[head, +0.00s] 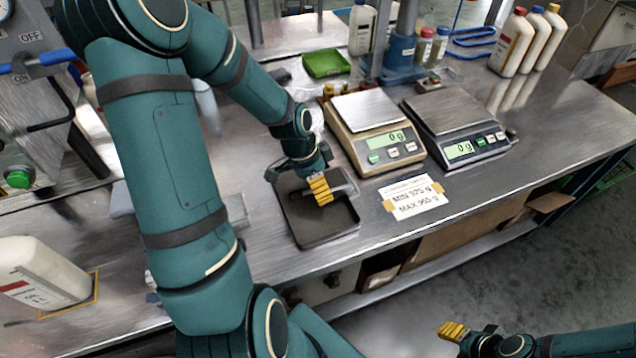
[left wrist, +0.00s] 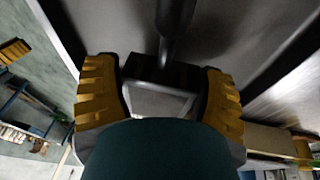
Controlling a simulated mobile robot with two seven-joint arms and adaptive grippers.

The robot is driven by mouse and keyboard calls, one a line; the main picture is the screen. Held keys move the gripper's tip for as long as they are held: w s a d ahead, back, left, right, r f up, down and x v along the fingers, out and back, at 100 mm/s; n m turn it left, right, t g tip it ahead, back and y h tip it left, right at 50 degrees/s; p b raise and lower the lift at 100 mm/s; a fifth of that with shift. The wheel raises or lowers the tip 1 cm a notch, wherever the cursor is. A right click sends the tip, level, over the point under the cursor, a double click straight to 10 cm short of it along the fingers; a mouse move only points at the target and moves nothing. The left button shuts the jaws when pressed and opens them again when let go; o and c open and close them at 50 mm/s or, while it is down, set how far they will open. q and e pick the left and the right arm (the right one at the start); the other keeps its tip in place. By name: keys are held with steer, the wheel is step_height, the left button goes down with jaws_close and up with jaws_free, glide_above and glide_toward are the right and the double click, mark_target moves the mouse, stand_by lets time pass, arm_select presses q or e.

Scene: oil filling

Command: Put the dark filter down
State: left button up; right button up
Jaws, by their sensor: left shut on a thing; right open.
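My left gripper (head: 320,190) is low over a dark, shallow tray (head: 325,232) near the bench's front edge. It is shut on the dark filter, which shows just beside the yellow fingers (head: 342,189). In the left wrist view the dark filter (left wrist: 165,72) lies between the two yellow fingertips, with a dark rounded part (left wrist: 174,22) reaching away from it. The fingers hide part of the filter, and I cannot tell whether it touches the tray floor. My right gripper (head: 453,331) is open and empty, low at the right, off the bench.
Two scales stand behind the tray, a beige one (head: 378,138) and a black one (head: 458,130), both reading 0 g. A taped paper label (head: 413,195) lies right of the tray. A white jug (head: 40,273) is at left.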

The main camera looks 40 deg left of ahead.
arm_select(q)
steer(key=o, duration=1.2)
steer(key=shift+o, duration=0.2)
steer(key=shift+r+p, duration=0.4)
steer(key=shift+r, duration=0.1)
steer(key=p+v, duration=0.3)
steer(key=v, duration=0.9)
steer(key=shift+p, duration=0.3)
steer(key=shift+r, duration=0.1)
